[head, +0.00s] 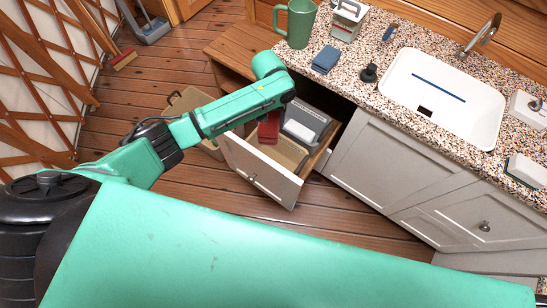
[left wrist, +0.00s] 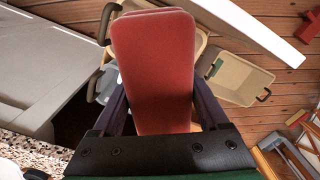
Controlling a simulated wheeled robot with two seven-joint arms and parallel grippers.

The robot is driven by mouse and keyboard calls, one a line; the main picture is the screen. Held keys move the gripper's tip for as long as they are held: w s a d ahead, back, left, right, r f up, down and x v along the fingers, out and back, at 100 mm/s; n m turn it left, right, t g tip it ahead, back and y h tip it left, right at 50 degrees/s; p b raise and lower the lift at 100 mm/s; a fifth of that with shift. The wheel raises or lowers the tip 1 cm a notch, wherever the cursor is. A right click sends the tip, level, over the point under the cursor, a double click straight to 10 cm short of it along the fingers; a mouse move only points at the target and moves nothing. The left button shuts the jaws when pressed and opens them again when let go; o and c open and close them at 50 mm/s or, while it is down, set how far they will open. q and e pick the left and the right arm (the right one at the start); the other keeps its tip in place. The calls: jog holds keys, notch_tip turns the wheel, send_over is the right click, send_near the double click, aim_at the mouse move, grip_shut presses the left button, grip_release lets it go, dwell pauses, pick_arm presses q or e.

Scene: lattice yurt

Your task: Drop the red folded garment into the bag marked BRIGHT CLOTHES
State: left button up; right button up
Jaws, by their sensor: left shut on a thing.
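The red folded garment (left wrist: 153,60) fills the middle of the left wrist view as a flat padded slab. My left gripper (left wrist: 160,97) is shut on it, with a dark finger on each side. In the head view the red garment (head: 268,129) shows below the end of my left arm, over the open drawer (head: 262,178). The drawer holds a grey container (head: 301,131) and a beige container (head: 284,154). I can read no BRIGHT CLOTHES marking and cannot tell which container is that bag. My right gripper is not in view.
A beige bin with dark handles (left wrist: 240,80) stands on the plank floor beside the drawer, partly behind my arm in the head view. The speckled counter (head: 345,85) carries a green mug (head: 297,24), a blue folded cloth (head: 326,59) and a white sink (head: 440,98).

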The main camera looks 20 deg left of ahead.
pick_arm(q)
jog(key=shift+s+f+b, duration=0.3)
jog(key=shift+f+b, duration=0.4)
jog(key=shift+f, duration=0.15)
notch_tip(320, 180, down, 11)
jog(key=b, duration=1.1)
jog(key=shift+r, duration=0.2)
jog(key=shift+w, duration=0.1)
jog(key=o, duration=1.3)
jog(key=shift+o, duration=0.2)
notch_tip(320, 180, up, 15)
jog(key=shift+f+p, duration=0.1)
jog(key=shift+p, duration=0.45)
jog(key=shift+f, duration=0.1)
